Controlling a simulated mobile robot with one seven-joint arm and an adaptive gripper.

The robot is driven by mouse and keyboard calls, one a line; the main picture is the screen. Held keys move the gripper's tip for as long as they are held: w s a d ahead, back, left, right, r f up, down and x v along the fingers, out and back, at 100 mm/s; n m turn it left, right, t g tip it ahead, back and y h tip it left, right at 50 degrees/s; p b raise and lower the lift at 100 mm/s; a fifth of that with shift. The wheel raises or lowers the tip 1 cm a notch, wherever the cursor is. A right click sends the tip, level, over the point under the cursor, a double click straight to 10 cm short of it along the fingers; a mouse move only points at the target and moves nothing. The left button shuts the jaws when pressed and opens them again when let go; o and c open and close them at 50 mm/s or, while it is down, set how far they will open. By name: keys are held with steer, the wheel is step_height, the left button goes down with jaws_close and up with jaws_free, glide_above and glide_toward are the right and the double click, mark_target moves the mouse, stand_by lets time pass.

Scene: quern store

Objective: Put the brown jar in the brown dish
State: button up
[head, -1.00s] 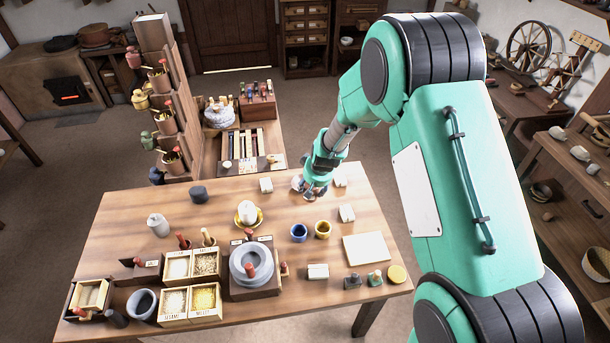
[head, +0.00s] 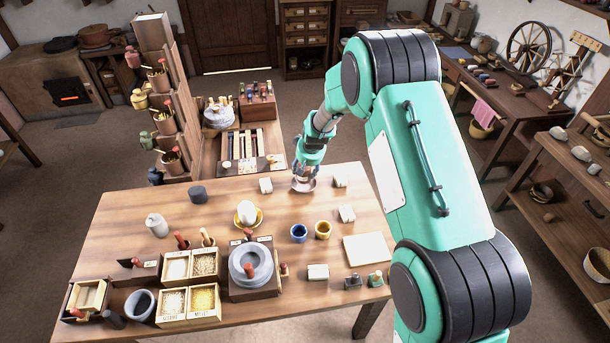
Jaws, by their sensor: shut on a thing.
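My gripper (head: 304,175) is near the far edge of the table, pointing down. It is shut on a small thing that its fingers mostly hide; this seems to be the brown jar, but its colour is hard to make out. A shallow pale brownish dish (head: 304,187) lies directly under the fingers, with its front rim showing. I cannot tell whether the held thing touches the dish or hangs just above it.
Nearer are a blue pot (head: 299,232), a yellow pot (head: 323,230) and a white rounded thing (head: 246,211) on a yellow dish. A quern (head: 250,265) and grain boxes fill the front left. Bare tabletop (head: 285,207) lies before the dish.

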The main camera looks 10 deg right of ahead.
steer(key=shift+f+b, duration=0.5)
steer(key=shift+f, duration=1.25)
steer(key=o, duration=1.5)
steer(key=shift+f, duration=0.15)
steer(key=p+v, duration=0.2)
steer(key=v, duration=1)
